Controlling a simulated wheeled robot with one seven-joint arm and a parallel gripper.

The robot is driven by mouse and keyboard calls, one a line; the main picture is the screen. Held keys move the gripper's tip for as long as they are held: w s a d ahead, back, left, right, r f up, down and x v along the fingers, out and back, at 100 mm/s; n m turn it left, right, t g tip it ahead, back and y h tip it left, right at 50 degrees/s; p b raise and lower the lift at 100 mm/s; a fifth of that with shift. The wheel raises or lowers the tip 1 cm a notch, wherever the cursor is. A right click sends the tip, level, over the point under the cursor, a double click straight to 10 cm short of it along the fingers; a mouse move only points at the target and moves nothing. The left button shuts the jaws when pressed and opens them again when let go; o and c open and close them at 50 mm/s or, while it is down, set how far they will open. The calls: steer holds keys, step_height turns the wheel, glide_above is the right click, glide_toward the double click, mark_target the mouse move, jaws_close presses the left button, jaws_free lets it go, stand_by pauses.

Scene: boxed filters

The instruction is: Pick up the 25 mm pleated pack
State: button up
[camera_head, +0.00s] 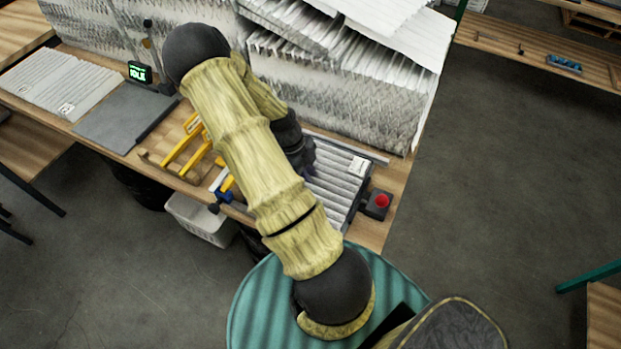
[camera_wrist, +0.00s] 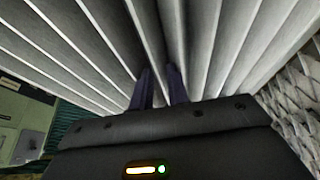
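A grey-white pleated pack with a small white label (camera_head: 338,186) lies on the bench, partly hidden behind my arm. Another flat pleated pack (camera_head: 62,85) lies at the left of the bench. I cannot read either label, so I cannot tell which is 25 mm. My gripper (camera_wrist: 160,75) has its two dark fingertips a small gap apart, up against wide pale pleats (camera_wrist: 215,45). A pleat edge runs between the fingers, but I cannot tell if they clamp it. In the head view, my gripper is mostly hidden by my arm, at the labelled pack's left edge.
Large stacked pleated filters (camera_head: 345,95) stand behind the labelled pack. A red button (camera_head: 381,201) sits to its right. Yellow-handled tools (camera_head: 187,150), a grey plate (camera_head: 125,117) and a small green display (camera_head: 139,72) are to the left. A white bin (camera_head: 200,219) stands below.

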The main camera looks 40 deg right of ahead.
jaws_close()
step_height(320, 180, up, 9)
steer(key=shift+r+b, duration=0.2)
steer(key=shift+b, duration=0.7)
steer(key=shift+r, duration=0.35)
